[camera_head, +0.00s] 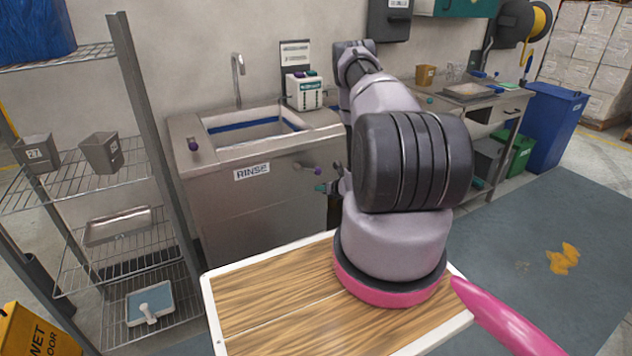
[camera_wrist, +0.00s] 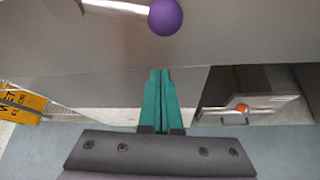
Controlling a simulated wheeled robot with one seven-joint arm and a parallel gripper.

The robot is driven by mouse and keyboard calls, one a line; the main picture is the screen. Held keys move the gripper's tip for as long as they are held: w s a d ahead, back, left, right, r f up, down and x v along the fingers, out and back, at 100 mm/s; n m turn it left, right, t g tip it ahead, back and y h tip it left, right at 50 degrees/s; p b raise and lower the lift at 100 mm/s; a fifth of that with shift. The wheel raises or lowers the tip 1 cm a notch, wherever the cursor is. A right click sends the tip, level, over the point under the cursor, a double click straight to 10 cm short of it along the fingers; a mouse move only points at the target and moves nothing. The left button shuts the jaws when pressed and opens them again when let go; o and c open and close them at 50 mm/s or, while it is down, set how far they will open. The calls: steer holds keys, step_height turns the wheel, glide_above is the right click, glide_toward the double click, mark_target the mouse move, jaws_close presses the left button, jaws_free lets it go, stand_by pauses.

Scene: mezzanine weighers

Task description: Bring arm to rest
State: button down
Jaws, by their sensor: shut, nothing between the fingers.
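My arm rises from the wood-topped base in the head view and reaches toward the sink cabinet. My gripper (camera_wrist: 160,72) has teal fingers pressed together with nothing between them. It is also partly visible in the head view (camera_head: 320,187), low beside the front of the cabinet, with much of the wrist hidden behind my arm. A lever with a purple ball end (camera_wrist: 166,17) lies just beyond the fingertips in the wrist view, with a gap between them in the picture. The same lever (camera_head: 317,170) sticks out from the cabinet front in the head view.
The rinse sink cabinet (camera_head: 250,205) stands ahead, close to my gripper. A wire shelf (camera_head: 85,190) with metal bins is at left, above a yellow wet-floor sign (camera_head: 35,335). A workbench (camera_head: 490,105) and blue bin (camera_head: 555,125) stand at right. Grey floor at right is open, with a yellow spill (camera_head: 563,258).

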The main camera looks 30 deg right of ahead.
steer(key=v, duration=0.9)
steer(key=shift+r, duration=0.4)
